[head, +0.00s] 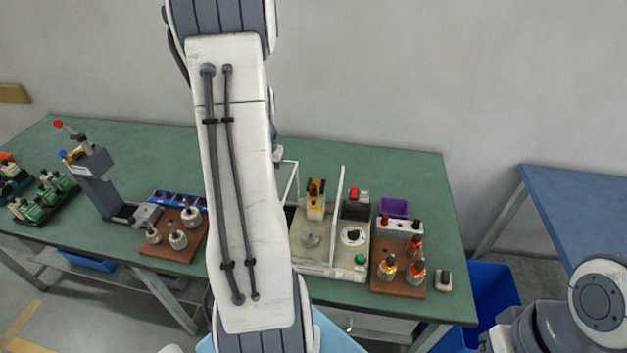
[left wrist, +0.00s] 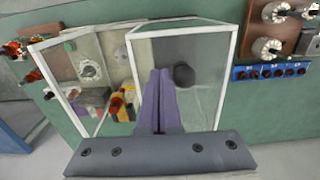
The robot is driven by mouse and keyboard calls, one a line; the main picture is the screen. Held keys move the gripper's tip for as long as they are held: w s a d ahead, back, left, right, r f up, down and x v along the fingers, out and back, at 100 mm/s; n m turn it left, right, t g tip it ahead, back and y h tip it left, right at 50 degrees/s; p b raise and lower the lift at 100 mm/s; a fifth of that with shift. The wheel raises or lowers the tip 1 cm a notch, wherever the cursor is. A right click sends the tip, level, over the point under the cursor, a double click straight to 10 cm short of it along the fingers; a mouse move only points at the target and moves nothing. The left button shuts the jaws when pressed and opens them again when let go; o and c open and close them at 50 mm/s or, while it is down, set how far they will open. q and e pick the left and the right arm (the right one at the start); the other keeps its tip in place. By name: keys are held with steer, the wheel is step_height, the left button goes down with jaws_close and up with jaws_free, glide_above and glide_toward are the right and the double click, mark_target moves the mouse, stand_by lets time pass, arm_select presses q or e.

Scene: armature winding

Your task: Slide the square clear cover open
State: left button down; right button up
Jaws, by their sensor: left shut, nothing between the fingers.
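The clear cover has white-framed panels; in the left wrist view one panel (left wrist: 212,80) stands behind my fingers, and a second clear panel (left wrist: 45,68) stands to its left over the winding machine. In the head view, a white frame bar (head: 341,215) shows, and my arm hides much of the cover. My left gripper (left wrist: 160,74) has purple fingers that are together and empty, in front of the right panel near its left side. I cannot tell whether they touch it. My left gripper is hidden in the head view. My right gripper is not in view.
The machine base (head: 315,266) carries a green button (head: 360,259). To its right are a wooden board (head: 386,286) with wound parts and a purple bin (head: 395,207). To the left are another wooden board (head: 182,249) and a grey press (head: 96,180).

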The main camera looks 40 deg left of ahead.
arm_select(q)
steer(key=shift+d+r+p, duration=0.15)
steer(key=shift+r+p, duration=0.95)
steer(key=shift+r, duration=0.35)
steer(key=r+p, duration=0.2)
steer(key=d+r+p, duration=0.1)
steer(key=r, duration=0.1)
steer(key=shift+w, duration=0.35)
steer(key=w+d+m+b, duration=0.2)
steer(key=d+m, duration=0.1)
steer(key=d, duration=0.8)
steer(key=w+d+m+b, duration=0.2)
steer(key=w+d+m, duration=0.1)
steer(key=d, duration=0.8)
steer(key=s+d+f+m+h+b, duration=0.1)
steer(key=s+d+m+b, duration=0.3)
steer(key=s+d, duration=1.1)
steer(key=d+m, duration=0.3)
steer(key=shift+s+d+f+b, duration=0.15)
steer(key=shift+s+f+b, duration=0.1)
steer(key=shift+b, duration=0.15)
